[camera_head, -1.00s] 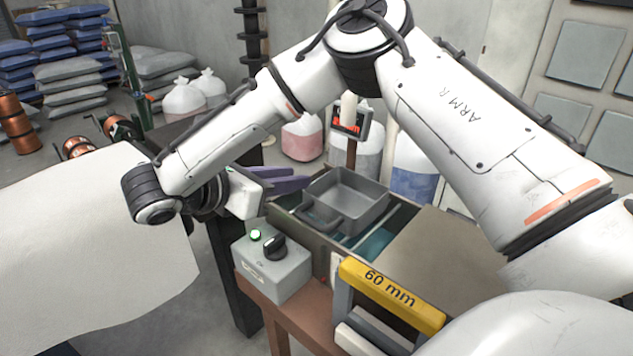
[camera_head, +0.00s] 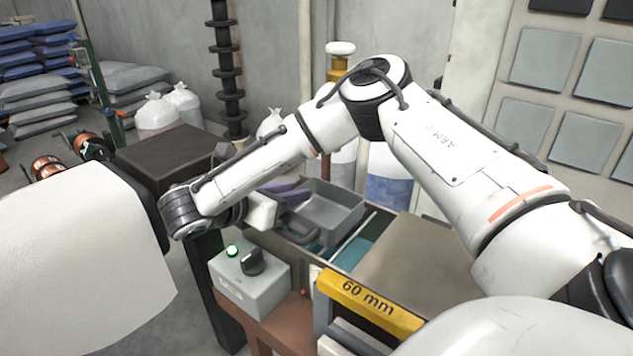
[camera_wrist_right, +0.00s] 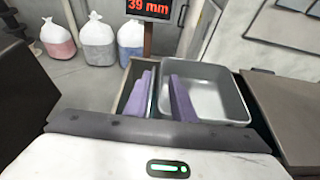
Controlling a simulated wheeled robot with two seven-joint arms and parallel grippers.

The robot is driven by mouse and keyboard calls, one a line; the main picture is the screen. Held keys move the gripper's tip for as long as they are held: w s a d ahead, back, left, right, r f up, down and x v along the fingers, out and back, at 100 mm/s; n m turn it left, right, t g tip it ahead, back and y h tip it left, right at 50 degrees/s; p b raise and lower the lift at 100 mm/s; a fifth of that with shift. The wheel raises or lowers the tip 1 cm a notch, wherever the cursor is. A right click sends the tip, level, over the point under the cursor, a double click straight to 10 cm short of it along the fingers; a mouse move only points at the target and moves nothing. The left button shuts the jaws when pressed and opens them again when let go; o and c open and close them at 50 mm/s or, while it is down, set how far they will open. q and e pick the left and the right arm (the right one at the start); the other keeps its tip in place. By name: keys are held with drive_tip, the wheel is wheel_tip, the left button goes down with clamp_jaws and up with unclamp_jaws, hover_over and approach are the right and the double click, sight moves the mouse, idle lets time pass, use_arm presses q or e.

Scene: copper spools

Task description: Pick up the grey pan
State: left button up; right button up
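My right gripper (camera_head: 288,193) has purple fingers and is at the pan's left side. In the right wrist view the pan (camera_wrist_right: 217,92) is right of centre. The fingers (camera_wrist_right: 160,97) are apart, with the pan's left wall seemingly between them; contact cannot be told. My left gripper is out of view.
A grey control box (camera_head: 250,282) with a green light and black knob stands in front. A yellow "60 mm" bar (camera_head: 368,302) is to its right. A flat brown panel (camera_head: 410,262) lies right of the pan. A red "39 mm" display (camera_wrist_right: 148,8) stands behind.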

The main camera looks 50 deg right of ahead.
clamp_jaws()
drive_tip(key=shift+r, duration=0.1)
